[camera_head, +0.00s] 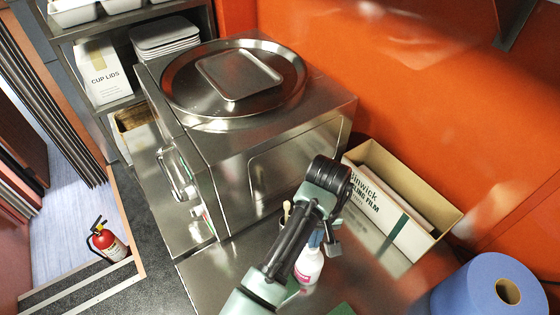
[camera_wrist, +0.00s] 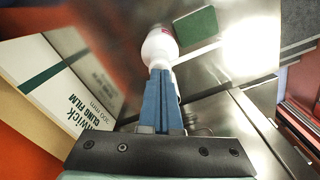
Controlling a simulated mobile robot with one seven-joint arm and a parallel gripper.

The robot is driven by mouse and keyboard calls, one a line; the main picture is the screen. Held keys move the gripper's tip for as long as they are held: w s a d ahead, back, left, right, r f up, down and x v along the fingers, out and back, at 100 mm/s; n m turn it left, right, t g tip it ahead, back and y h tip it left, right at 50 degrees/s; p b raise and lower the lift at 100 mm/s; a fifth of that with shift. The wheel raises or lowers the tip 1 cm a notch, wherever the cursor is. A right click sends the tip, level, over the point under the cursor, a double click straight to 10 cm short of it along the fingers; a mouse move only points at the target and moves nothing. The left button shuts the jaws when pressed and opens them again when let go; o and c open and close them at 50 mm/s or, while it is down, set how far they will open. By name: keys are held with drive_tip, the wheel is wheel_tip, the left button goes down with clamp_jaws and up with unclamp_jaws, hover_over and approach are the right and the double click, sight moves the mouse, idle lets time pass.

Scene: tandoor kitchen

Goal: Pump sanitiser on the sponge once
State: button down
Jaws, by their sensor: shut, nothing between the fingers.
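The sanitiser bottle (camera_head: 309,266), white with a pink label, stands on the steel counter in the head view, partly behind my arm. It also shows in the wrist view (camera_wrist: 160,47), just beyond my fingertips. My gripper (camera_head: 316,241) is shut and empty, its blue fingers pointing down over the bottle's top. The shut fingers fill the middle of the wrist view (camera_wrist: 163,80). They hide the pump head, so I cannot tell whether they touch it. The green sponge (camera_wrist: 196,27) lies flat on the counter beside the bottle. Only its edge shows in the head view (camera_head: 342,310).
A cling film box (camera_head: 400,205) stands right of my gripper against the orange wall. A steel oven-like unit (camera_head: 285,150) carrying a round tray (camera_head: 180,85) stands behind left. A blue paper roll (camera_head: 465,290) is at the front right. Bare counter (camera_head: 240,265) lies left of the bottle.

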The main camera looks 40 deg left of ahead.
drive_tip(key=shift+f+b, duration=0.45)
drive_tip(key=shift+f, duration=0.6)
drive_tip(key=shift+r+p, duration=1.5)
drive_tip(key=shift+p, duration=0.05)
wheel_tip(320, 180, up, 6)
drive_tip(key=p, duration=0.6)
